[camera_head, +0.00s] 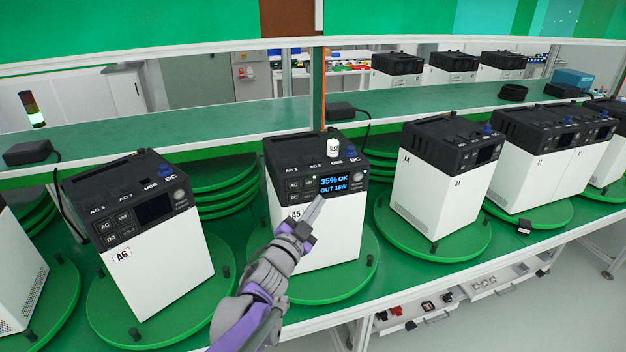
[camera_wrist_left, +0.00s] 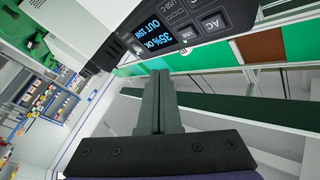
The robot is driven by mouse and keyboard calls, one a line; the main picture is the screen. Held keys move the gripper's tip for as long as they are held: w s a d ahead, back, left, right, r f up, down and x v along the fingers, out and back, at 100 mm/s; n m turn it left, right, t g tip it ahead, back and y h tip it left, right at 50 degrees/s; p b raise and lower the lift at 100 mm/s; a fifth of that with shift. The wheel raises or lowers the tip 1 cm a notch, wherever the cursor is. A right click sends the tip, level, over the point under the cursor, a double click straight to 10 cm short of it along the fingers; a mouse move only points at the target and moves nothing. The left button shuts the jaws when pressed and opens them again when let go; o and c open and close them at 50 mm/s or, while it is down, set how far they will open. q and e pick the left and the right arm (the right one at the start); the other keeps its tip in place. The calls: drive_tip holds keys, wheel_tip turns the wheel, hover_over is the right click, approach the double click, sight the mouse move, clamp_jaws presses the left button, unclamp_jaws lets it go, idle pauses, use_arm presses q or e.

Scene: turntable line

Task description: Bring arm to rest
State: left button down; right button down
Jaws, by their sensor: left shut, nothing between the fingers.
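My left gripper (camera_head: 316,207) is shut and empty, just in front of the A5 power station (camera_head: 335,240). That station is white with a dark top, and its lit screen (camera_head: 334,184) reads "35% OK OUT 15W". In the left wrist view my shut fingers (camera_wrist_left: 159,85) point toward the lit screen (camera_wrist_left: 160,36), with the station's white side (camera_wrist_left: 75,25) at the upper left. I cannot tell whether the fingertips touch the station. My right gripper is in neither view.
The A6 power station (camera_head: 155,250) stands on a green turntable (camera_head: 110,318) to the left, its screen dark. More power stations (camera_head: 436,180) stand on turntables to the right. A shelf (camera_head: 230,118) runs behind them.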

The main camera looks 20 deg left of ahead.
use_arm(q)
drive_tip(key=s+a+f+n+g+y, duration=0.3)
drive_tip(key=s+f+n, duration=0.1)
drive_tip(key=s, duration=0.2)
drive_tip(key=s+a+f+n+g+y, duration=0.2)
drive_tip(key=s+f+n+g+y, duration=0.15)
drive_tip(key=s, duration=0.35)
drive_tip(key=s+d+f+n+g+h, duration=0.1)
drive_tip(key=s+d+f+g, duration=0.1)
drive_tip(key=s+f, duration=0.4)
drive_tip(key=s+d+f+n+g+h, duration=0.1)
drive_tip(key=s+f+g, duration=0.4)
drive_tip(key=s, duration=0.8)
wheel_tip(320, 180, down, 2)
drive_tip(key=shift+s+d+f+h, duration=0.1)
drive_tip(key=shift+s+d+h, duration=0.2)
drive_tip(key=shift+d, duration=0.45)
